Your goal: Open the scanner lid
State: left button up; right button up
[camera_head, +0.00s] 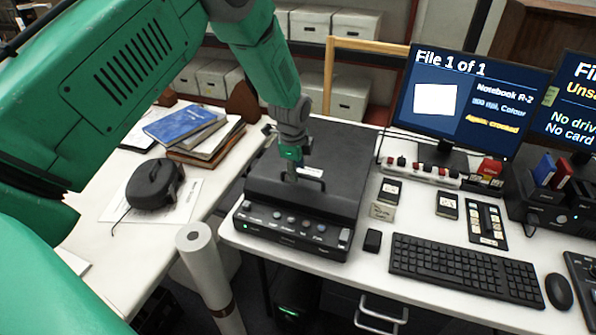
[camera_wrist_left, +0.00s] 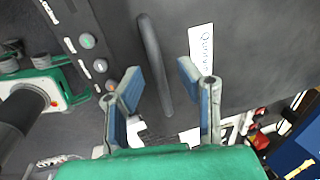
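The scanner (camera_head: 290,228) is a black flatbed unit on the white desk, with a row of buttons along its front. Its dark lid (camera_head: 345,150) lies flat and closed on top. A black bar handle (camera_head: 312,176) stands on the lid near its front edge, beside a white label. My left gripper (camera_head: 290,172) is over the lid at the handle. In the left wrist view its two blue-padded fingers (camera_wrist_left: 160,82) are apart, with the handle (camera_wrist_left: 152,55) running between them. Contact with the handle cannot be told. My right gripper is not in view.
A monitor (camera_head: 478,100), a power strip (camera_head: 420,170), a keyboard (camera_head: 455,268) and a mouse (camera_head: 559,291) are right of the scanner. Books (camera_head: 188,125) and a black case (camera_head: 154,184) lie on the left table. A white paper roll (camera_head: 203,262) stands in front.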

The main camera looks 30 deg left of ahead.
pick_arm(q)
jog(key=shift+w+d+f, duration=0.15)
jog(key=shift+d+f, duration=0.25)
jog(key=shift+f, duration=0.1)
jog(key=shift+d, duration=0.5)
jog(key=shift+a, duration=0.2)
grip_shut()
jog(key=shift+a+r, duration=0.1)
jog(key=shift+a, duration=0.15)
